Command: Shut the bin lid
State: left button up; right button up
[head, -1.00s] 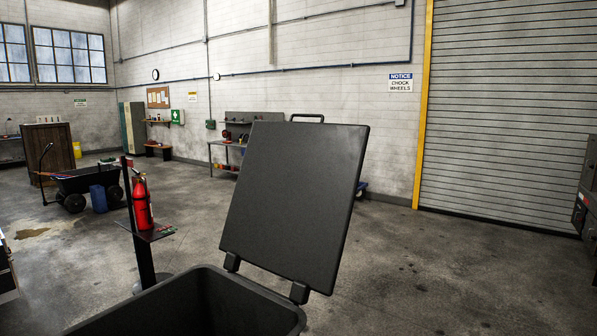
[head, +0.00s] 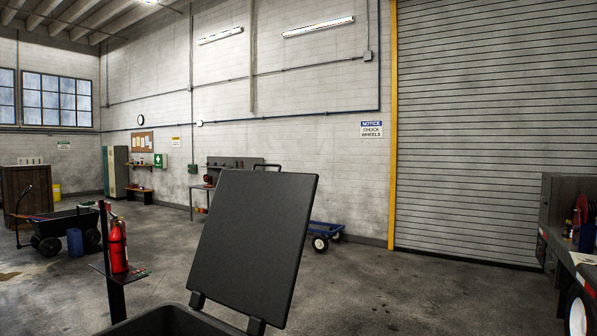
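The bin lid (head: 252,247) is a dark grey square panel standing open, tilted back a little from upright. Its handle (head: 267,166) shows at the top edge. Two hinges at its lower edge join it to the dark bin (head: 170,322), whose rear rim shows at the bottom of the head view. The rest of the bin is cut off by the frame. Neither of my grippers is in view.
A red fire extinguisher (head: 118,246) on a post stand is just left of the lid. A black cart (head: 62,228) and blue drum (head: 75,242) stand farther left. A blue trolley (head: 325,233) is behind. Floor to the right is mostly clear, up to a vehicle (head: 566,240).

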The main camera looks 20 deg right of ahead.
aim_at(248, 257)
jog(key=z, duration=0.65)
jog(key=i, duration=0.75)
jog(key=z, duration=0.9)
jog(key=i, duration=1)
jog(key=u, duration=0.5)
jog(key=i, duration=0.85)
jog(key=u, duration=0.7)
